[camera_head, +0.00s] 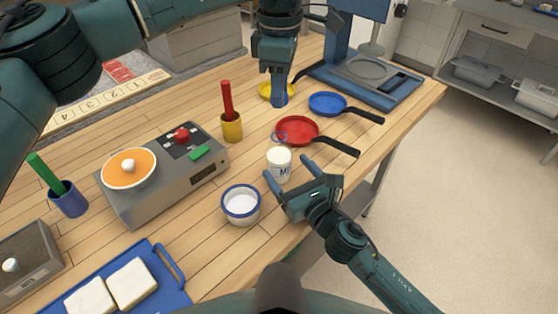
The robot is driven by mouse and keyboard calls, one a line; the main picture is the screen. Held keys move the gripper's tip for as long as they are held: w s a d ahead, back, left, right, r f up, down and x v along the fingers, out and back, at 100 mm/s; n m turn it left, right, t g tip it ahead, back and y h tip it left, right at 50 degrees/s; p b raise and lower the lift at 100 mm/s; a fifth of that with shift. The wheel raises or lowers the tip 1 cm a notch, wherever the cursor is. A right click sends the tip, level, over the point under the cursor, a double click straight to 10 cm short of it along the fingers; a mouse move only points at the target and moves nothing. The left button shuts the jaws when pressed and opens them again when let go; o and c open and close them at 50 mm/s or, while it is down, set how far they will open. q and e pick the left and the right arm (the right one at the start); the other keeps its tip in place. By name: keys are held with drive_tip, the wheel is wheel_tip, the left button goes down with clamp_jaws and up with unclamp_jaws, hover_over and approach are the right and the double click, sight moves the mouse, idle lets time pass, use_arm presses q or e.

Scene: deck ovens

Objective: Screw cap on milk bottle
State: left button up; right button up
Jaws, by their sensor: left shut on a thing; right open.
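The white milk bottle (279,166), with dark lettering on its side, stands upright near the table's front edge. My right gripper (287,168) is open, with one fingertip on each side of the bottle's lower part; I cannot tell whether they touch it. My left gripper (279,100) points down above and behind the bottle, shut on a small blue thing at its fingertips. This seems to be the cap, mostly hidden by the fingers.
A red pan (297,130) is close behind the bottle, with blue (328,104) and yellow (265,91) pans beyond. A blue-rimmed white bowl (241,206) stands left of my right gripper. A yellow cup (232,127) and a grey appliance (165,180) are further left.

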drive_tip(key=shift+x, duration=0.95)
drive_tip(key=shift+c, duration=0.6)
drive_tip(key=c, duration=1.3)
use_arm(q)
drive_tip(key=shift+f, duration=2.5)
use_arm(e)
drive_tip(key=shift+c, duration=0.3)
